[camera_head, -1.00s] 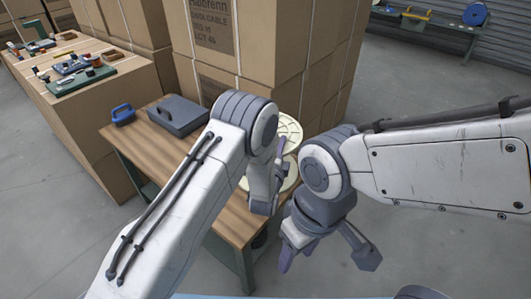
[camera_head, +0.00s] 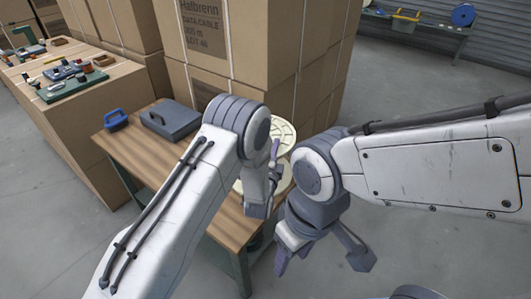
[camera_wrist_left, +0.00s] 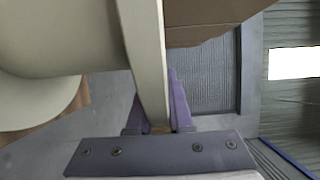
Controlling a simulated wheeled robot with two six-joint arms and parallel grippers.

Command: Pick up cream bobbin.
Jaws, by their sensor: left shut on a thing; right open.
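The cream bobbin (camera_head: 284,132) is at the right end of the wooden table in the head view, partly hidden by my left arm. Its pale flange (camera_wrist_left: 146,45) and thick drum (camera_wrist_left: 60,35) fill the upper left of the left wrist view. My left gripper (camera_head: 274,155) is shut on the flange edge, with its purple fingers (camera_wrist_left: 154,105) on either side of it. A second cream disc (camera_wrist_left: 35,100) shows at the lower left of the wrist view. My right gripper (camera_head: 320,262) is open and empty, low in front of the table's right side.
The wooden table (camera_head: 150,160) holds a grey case (camera_head: 170,119) and a small blue-handled box (camera_head: 115,120). Tall stacked cartons (camera_head: 255,50) stand right behind it. A carton with tools on a green board (camera_head: 73,86) is at the left. Grey floor is open at the right.

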